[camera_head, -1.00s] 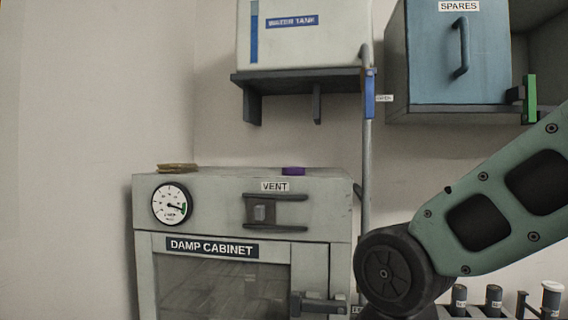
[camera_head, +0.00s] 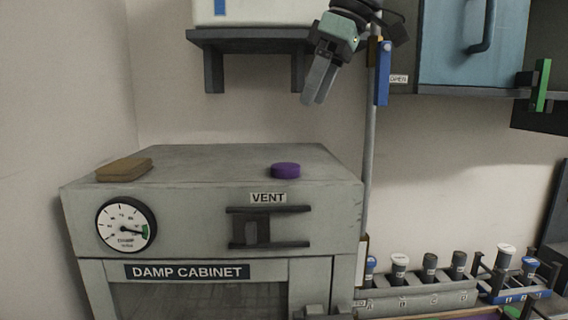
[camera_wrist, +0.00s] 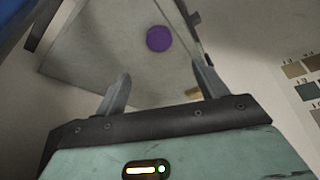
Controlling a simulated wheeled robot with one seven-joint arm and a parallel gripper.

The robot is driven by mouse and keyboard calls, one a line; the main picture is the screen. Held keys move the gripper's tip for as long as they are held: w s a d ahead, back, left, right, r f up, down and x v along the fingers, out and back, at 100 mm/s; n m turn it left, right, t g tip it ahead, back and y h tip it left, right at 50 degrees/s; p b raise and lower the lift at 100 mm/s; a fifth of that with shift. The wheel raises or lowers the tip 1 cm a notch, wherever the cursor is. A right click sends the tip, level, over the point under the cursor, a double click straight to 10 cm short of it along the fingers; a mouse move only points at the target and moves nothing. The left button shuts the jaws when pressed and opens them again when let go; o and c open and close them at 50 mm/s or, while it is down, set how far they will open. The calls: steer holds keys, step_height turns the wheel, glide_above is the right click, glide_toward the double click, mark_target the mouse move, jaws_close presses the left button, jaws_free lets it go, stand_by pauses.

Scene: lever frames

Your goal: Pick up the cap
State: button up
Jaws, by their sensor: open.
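A purple round cap (camera_head: 285,170) lies flat on top of the grey damp cabinet (camera_head: 210,160), toward its right side. The cap also shows in the wrist view (camera_wrist: 159,39), ahead of and between the two fingers. My gripper (camera_head: 318,98) is open and empty, in the air above and a little right of the cap, fingers pointing down. In the wrist view my gripper's fingers (camera_wrist: 162,84) are spread wide with nothing between them.
A brown flat block (camera_head: 124,169) lies at the cabinet top's left. A water tank shelf (camera_head: 250,38) is behind my gripper. A vertical pipe with a blue lever (camera_head: 382,72) stands close right. A rack of several vials (camera_head: 420,297) sits lower right. The air above the cap is clear.

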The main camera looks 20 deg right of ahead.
steer(key=p, duration=0.1)
glide_above(287, 165)
steer(key=s+d, duration=0.2)
step_height(287, 165, down, 7)
steer(key=shift+a+f, duration=0.15)
steer(key=shift+f, duration=0.05)
steer(key=shift+p+x, duration=1.3)
steer(key=shift+x, duration=1.35)
steer(key=c, duration=1.1)
